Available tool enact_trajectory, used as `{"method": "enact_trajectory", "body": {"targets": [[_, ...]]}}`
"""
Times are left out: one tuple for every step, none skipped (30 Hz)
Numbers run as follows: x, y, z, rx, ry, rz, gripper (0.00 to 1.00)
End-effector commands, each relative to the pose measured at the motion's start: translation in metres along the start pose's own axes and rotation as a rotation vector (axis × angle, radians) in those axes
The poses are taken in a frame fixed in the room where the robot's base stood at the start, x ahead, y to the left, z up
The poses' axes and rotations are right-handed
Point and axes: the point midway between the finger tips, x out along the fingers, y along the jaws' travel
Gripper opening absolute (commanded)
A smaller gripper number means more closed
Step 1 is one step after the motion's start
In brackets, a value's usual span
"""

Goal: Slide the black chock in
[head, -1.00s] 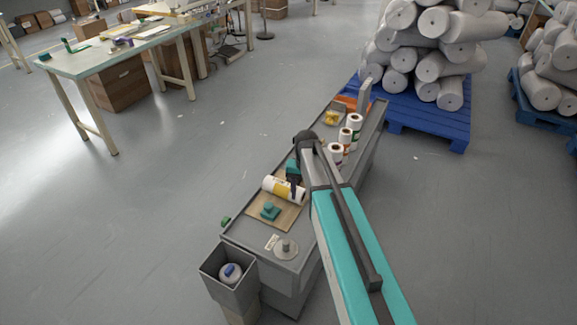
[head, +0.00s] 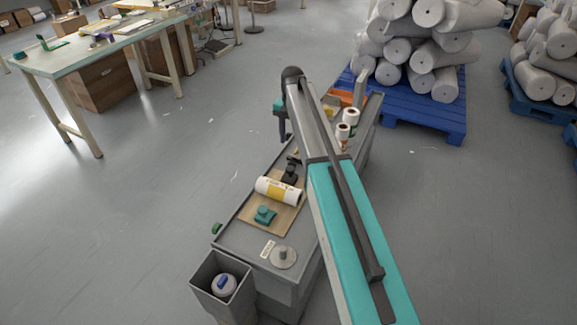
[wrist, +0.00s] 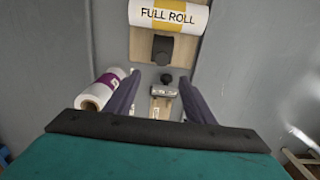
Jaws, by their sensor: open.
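The black chock (head: 290,174) sits at the far end of the wooden board (head: 248,218), behind a white roll with a yellow band (head: 272,190). In the wrist view the chock (wrist: 163,48) is close to the roll marked FULL ROLL (wrist: 168,14); a narrow strip of wood seems to show between them. A teal chock (head: 264,215) stands on the roll's near side. My gripper (head: 283,132) is raised over the bench's left edge, beyond the black chock. In the wrist view its two dark fingers (wrist: 160,80) are apart and empty.
A small dark knobbed fitting (wrist: 163,86) lies beyond the chock. White rolls (head: 346,123) stand at the bench's right side. A grey bin (head: 224,284) and a round metal post (head: 283,256) are at the near end. My arm hides part of the bench.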

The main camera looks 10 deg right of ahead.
Motion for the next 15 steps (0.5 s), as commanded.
{"method": "enact_trajectory", "body": {"targets": [[0.000,-0.002,0.002,-0.004,0.000,0.000,0.49],[0.000,-0.003,0.002,-0.005,0.000,0.000,0.49],[0.000,-0.004,0.003,-0.007,0.000,0.000,0.49],[0.001,-0.005,0.004,-0.008,0.000,0.000,0.49],[0.001,-0.005,0.004,-0.009,0.000,0.000,0.49],[0.002,-0.006,0.005,-0.010,0.000,0.000,0.49],[0.003,-0.007,0.005,-0.010,0.000,0.000,0.49],[0.004,-0.007,0.005,-0.011,-0.001,0.000,0.49],[0.006,-0.007,0.006,-0.012,-0.001,0.001,0.49],[0.008,-0.008,0.006,-0.012,-0.001,0.001,0.49],[0.010,-0.008,0.006,-0.012,-0.001,0.001,0.49],[0.013,-0.008,0.006,-0.013,-0.001,0.001,0.49],[0.016,-0.008,0.007,-0.013,-0.001,0.001,0.49],[0.019,-0.008,0.007,-0.013,-0.001,0.001,0.49],[0.024,-0.008,0.007,-0.013,-0.001,0.001,0.49]]}}
